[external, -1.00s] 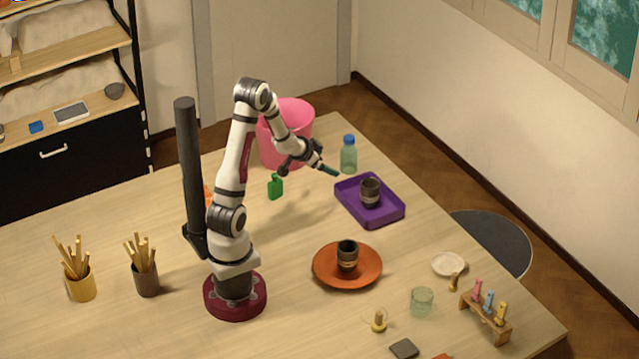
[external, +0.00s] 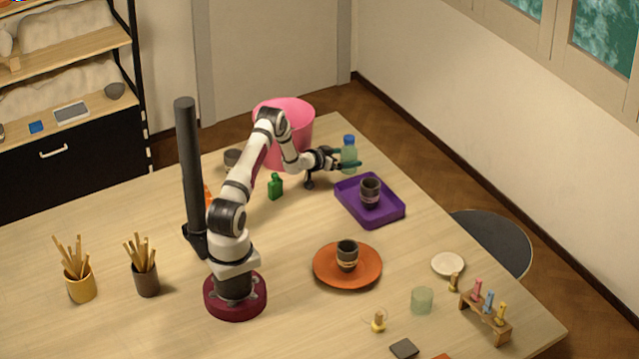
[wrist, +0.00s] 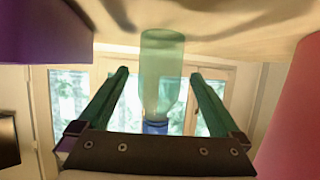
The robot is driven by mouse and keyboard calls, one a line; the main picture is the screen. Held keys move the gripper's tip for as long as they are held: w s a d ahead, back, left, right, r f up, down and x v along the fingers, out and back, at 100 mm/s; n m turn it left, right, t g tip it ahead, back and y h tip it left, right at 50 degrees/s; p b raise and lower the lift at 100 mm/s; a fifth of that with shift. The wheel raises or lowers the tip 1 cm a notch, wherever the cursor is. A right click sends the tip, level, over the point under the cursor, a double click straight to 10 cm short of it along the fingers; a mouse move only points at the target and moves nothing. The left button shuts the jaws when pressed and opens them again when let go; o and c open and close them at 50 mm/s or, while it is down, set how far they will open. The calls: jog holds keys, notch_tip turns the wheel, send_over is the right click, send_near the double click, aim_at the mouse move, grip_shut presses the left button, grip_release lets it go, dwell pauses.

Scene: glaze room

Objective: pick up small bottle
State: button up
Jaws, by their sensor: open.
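A translucent pale green bottle with a blue cap (external: 349,142) stands upright at the back of the table, behind the purple tray. In the wrist view the bottle (wrist: 162,75) appears upside down, between my two teal fingers with a gap on each side. My gripper (external: 350,162) is open and roughly level at the bottle, with one finger crossing in front of its lower part. The fingers also show in the wrist view (wrist: 159,76). A smaller dark green bottle (external: 275,188) stands to the left, clear of my gripper.
A purple tray (external: 392,216) with a dark cup (external: 369,192) lies just in front of the bottle. A pink bucket (external: 290,110) stands behind my arm. An orange plate (external: 330,280) with another cup (external: 347,254) is nearer the front.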

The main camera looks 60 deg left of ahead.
jog(key=shift+x, duration=1.1)
jog(key=shift+r, duration=0.1)
jog(key=c, duration=1.6)
